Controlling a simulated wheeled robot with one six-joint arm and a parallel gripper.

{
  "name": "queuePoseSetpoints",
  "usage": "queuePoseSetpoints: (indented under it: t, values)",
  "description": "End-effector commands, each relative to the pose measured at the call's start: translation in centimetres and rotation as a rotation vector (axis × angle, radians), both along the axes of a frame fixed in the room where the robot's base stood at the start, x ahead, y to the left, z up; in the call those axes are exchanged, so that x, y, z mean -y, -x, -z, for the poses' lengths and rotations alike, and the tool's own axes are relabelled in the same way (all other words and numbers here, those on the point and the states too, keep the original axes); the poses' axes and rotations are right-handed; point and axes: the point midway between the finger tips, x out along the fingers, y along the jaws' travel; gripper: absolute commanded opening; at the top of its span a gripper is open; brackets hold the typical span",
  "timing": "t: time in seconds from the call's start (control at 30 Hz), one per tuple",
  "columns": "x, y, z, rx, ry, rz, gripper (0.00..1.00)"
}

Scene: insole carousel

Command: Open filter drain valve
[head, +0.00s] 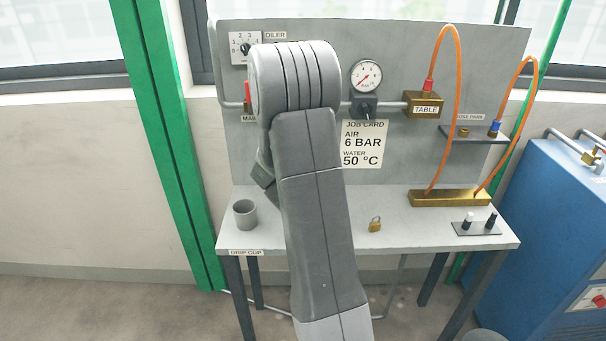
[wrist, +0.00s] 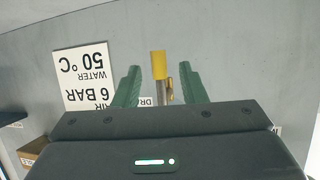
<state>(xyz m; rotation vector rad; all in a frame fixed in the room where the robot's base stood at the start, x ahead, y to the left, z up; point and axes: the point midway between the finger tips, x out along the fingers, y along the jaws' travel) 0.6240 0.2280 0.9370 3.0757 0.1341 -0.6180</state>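In the wrist view, which is upside down, my gripper (wrist: 159,72) has its two green fingers open. A small brass-coloured piece (wrist: 170,87) is beside the stem. A label (wrist: 146,101) starting "DR" is partly hidden by a finger. In the head view my arm hides the gripper, the filter area and the valve.
On the bench (head: 400,215) are a grey drip cup (head: 245,213), a padlock (head: 375,224) and a brass manifold (head: 450,199). A blue cabinet (head: 550,220) stands right.

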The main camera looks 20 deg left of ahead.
Motion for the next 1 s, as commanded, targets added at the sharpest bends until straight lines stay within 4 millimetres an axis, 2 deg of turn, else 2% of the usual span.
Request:
queuePoseSetpoints:
  t: [0.2,0.4,0.63,1.0]
  values:
    - [0.3,4.4,-1.9,0.000,0.000,-0.003,0.38]
    - [0.6,7.0,-2.9,0.000,-0.001,-0.002,0.38]
    - [0.7,7.9,-3.2,-0.002,0.000,0.000,0.38]
    - [0.7,7.5,-3.1,-0.001,0.000,0.000,0.38]
